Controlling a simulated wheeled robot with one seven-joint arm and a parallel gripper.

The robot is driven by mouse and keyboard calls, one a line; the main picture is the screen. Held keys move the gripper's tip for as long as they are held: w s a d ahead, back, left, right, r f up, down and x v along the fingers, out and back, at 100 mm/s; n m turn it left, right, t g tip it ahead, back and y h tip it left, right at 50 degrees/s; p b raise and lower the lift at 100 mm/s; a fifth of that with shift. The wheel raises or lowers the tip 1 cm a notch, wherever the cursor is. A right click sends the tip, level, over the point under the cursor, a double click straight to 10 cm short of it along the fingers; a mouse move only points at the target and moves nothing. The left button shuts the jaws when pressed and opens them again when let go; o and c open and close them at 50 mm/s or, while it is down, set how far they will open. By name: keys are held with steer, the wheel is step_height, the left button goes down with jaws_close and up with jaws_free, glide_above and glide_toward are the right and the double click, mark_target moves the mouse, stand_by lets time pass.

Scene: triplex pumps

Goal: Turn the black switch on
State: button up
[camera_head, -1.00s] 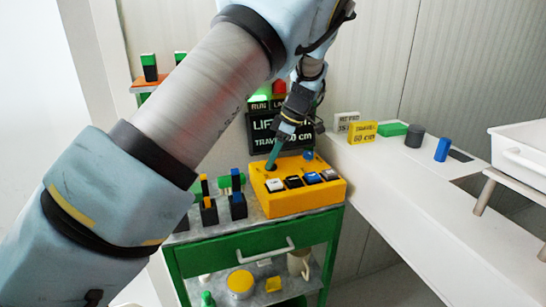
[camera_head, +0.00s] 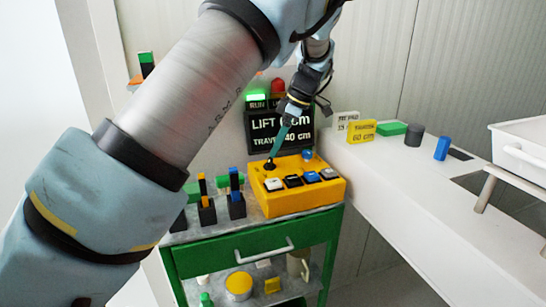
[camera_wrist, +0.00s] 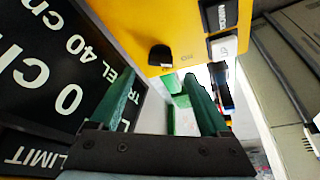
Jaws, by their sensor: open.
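The yellow control box (camera_head: 325,196) stands on top of the green cart. A row of rocker switches runs along its front, and the black switch (camera_head: 293,181) sits between a white one (camera_head: 273,184) and a blue one (camera_head: 312,177). In the wrist view the black switch (camera_wrist: 222,15) is at the top edge, beside the white one (camera_wrist: 222,47). A black knob (camera_wrist: 160,55) stands on the box near the fingers. My gripper (camera_wrist: 158,85) has its two teal fingers apart with nothing between them. In the head view my gripper (camera_head: 272,158) points down over the back left of the box.
A black display (camera_head: 270,133) reading LIFT and TRAVEL stands behind the box, with green (camera_head: 256,97) and red (camera_head: 278,87) lamps above. Black holders (camera_head: 237,206) with coloured bars stand left of the box. A white counter (camera_head: 400,175) carries small blocks at right.

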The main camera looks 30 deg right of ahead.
steer(key=v, duration=0.6)
steer(key=shift+b, duration=0.45)
